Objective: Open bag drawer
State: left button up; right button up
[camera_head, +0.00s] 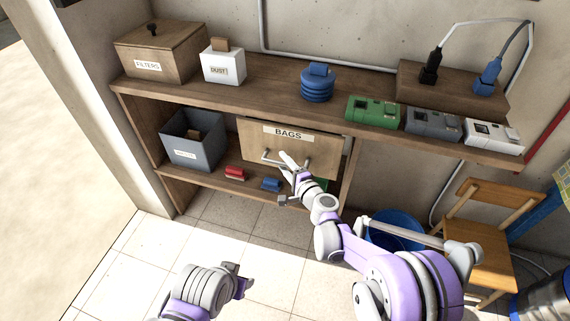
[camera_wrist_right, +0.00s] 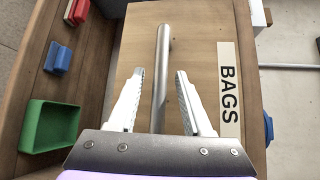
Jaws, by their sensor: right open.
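The bag drawer (camera_head: 318,146) is a wooden front labelled BAGS under the shelf top, with a grey bar handle (camera_head: 272,159). It looks shut or nearly so; I cannot tell exactly. My right gripper (camera_head: 284,160) is in front of the drawer at the handle. In the right wrist view the drawer front (camera_wrist_right: 193,45) fills the middle, and the handle bar (camera_wrist_right: 160,75) lies between the two open fingers (camera_wrist_right: 158,88), nearer the left one. The fingers are not closed on it. My left gripper (camera_head: 243,284) is low at the front, away from the shelf; its fingers are unclear.
A grey bin (camera_head: 180,150), a red item (camera_head: 234,173), a blue item (camera_head: 271,185) and a green tray (camera_wrist_right: 48,127) are on the lower shelf. A blue bucket (camera_head: 397,222) and a wooden chair (camera_head: 487,235) stand at right. The tiled floor (camera_head: 255,237) in front is clear.

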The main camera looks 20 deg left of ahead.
grip_shut()
dwell(1.3)
